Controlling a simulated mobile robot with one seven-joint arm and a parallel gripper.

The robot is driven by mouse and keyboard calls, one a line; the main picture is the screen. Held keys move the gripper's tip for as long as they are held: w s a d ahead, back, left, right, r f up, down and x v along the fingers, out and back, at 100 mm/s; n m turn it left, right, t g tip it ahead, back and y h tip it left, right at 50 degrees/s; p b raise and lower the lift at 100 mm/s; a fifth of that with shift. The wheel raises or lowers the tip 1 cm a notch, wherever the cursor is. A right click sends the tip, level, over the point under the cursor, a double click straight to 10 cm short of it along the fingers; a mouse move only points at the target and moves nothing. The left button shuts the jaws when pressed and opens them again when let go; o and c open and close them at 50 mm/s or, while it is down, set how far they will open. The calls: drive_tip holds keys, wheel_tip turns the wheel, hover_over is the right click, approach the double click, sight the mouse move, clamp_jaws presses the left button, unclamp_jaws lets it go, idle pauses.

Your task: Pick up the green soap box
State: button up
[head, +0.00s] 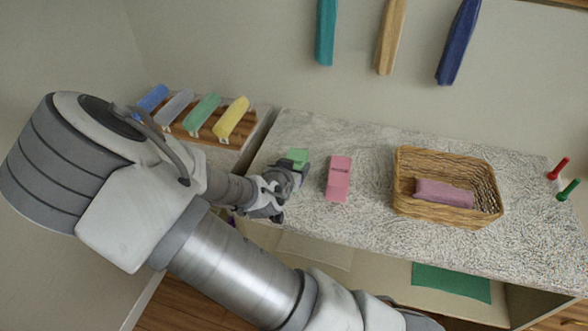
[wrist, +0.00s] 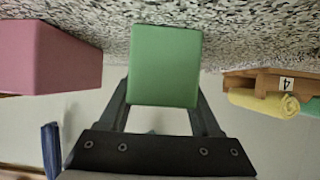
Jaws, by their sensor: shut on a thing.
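The green soap box (head: 297,156) is at the left end of the speckled counter in the head view, partly hidden by my gripper (head: 285,180). In the wrist view the green box (wrist: 165,66) sits between the two fingers of my gripper (wrist: 165,100), which are shut on it. Its top end is close to the speckled surface in that view; I cannot tell whether it touches.
A pink box (head: 338,178) stands just right of the gripper. A wicker basket (head: 445,212) holding a pink-purple item (head: 444,193) is further right. Rolled towels (head: 231,118) lie on a wooden rack at left. Red and green objects (head: 568,190) stand at the right end.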

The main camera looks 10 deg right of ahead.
drive_tip(key=c, duration=0.3)
drive_tip(key=shift+c, duration=0.2)
